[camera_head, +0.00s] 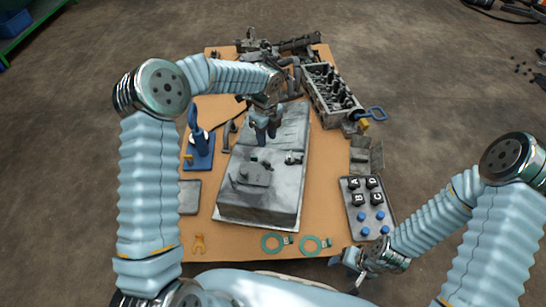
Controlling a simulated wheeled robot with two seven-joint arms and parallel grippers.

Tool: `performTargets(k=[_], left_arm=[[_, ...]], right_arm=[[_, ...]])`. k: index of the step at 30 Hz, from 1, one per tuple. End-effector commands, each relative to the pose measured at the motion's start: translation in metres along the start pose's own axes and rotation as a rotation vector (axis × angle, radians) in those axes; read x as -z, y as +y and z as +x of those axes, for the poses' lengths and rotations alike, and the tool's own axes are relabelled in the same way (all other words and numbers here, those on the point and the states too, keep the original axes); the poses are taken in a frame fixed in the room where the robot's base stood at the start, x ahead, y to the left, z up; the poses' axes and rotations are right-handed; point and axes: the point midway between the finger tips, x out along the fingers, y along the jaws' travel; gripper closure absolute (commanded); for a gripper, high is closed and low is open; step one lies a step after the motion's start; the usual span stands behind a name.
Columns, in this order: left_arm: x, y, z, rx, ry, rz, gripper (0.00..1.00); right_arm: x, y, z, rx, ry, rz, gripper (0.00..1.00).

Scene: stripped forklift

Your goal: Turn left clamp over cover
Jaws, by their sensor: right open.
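A grey metal housing (290,190) lies in the middle of the table. A raised grey cover plate (252,174) sits on its upper face. Small fittings lie by the plate: one with a green spot (254,158) at its far edge and a pale one (293,158) to the right. I cannot tell which is the left clamp. My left gripper (265,132) points down over the far part of the housing, beyond these fittings; its fingers are too small to judge, and I see nothing clearly held. My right gripper (350,262) is open and empty at the table's front right edge.
A blue stand (198,150) is left of the housing. An engine block (332,92) is at back right. A tray of lettered blocks and blue knobs (366,205) is at right.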

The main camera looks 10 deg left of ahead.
Motion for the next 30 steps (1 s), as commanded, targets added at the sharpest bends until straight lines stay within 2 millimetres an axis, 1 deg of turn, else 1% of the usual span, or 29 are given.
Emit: performTargets(k=[1,9,12,15,20,28,29,30], left_arm=[[0.001,0.001,0.013,-0.003,0.003,0.0,0.63],[0.001,0.001,0.076,-0.003,0.004,-0.003,0.63],[0.002,0.001,0.095,-0.002,0.004,-0.002,0.63],[0.001,0.001,0.108,-0.002,0.004,-0.003,0.63],[0.001,0.001,0.119,-0.001,0.003,-0.004,0.63],[0.001,0.001,0.12,-0.001,0.003,-0.004,0.63],[0.001,0.001,0.12,-0.001,0.003,-0.004,0.66],[0.001,0.001,0.119,0.0,0.003,-0.004,0.72]], right_arm=[[0.0,0.001,0.003,0.0,-0.001,0.0,0.43],[-0.001,0.003,0.01,0.002,-0.003,-0.001,0.43],[-0.001,0.003,0.012,0.003,-0.003,-0.001,0.43],[-0.001,0.003,0.013,0.003,-0.004,-0.001,0.43],[-0.001,0.003,0.014,0.004,-0.004,-0.001,0.43],[-0.001,0.003,0.014,0.004,-0.004,-0.001,0.43],[-0.001,0.003,0.014,0.004,-0.004,-0.001,0.43],[-0.001,0.003,0.014,0.004,-0.004,-0.001,0.43]])
